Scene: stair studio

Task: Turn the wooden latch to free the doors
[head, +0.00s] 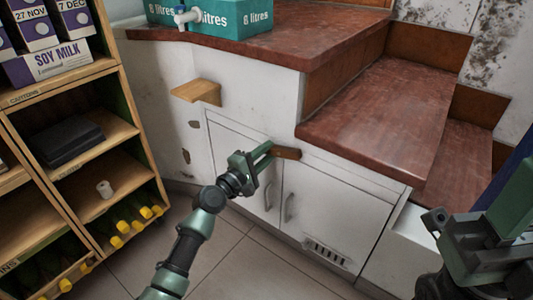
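The wooden latch (287,152) is a small brown bar at the top of the white cupboard, near where the two doors meet. It lies roughly crosswise, and its left end is hidden by or close to my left gripper. The left door (224,145) and right door (335,215) look closed, each with a handle. My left gripper (268,150) reaches in from below, its fingertips at the latch's left end. I cannot tell whether they touch it or how far apart they are. My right gripper (470,228) is at the lower right, away from the latch, its fingers unclear.
Red stair treads (375,120) rise above and right of the doors. A small wooden ledge (197,91) juts from the white wall. A shelf unit (130,130) with cartons and bottles stands left. A teal box (240,18) sits on top. The tiled floor (225,255) before the cupboard is clear.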

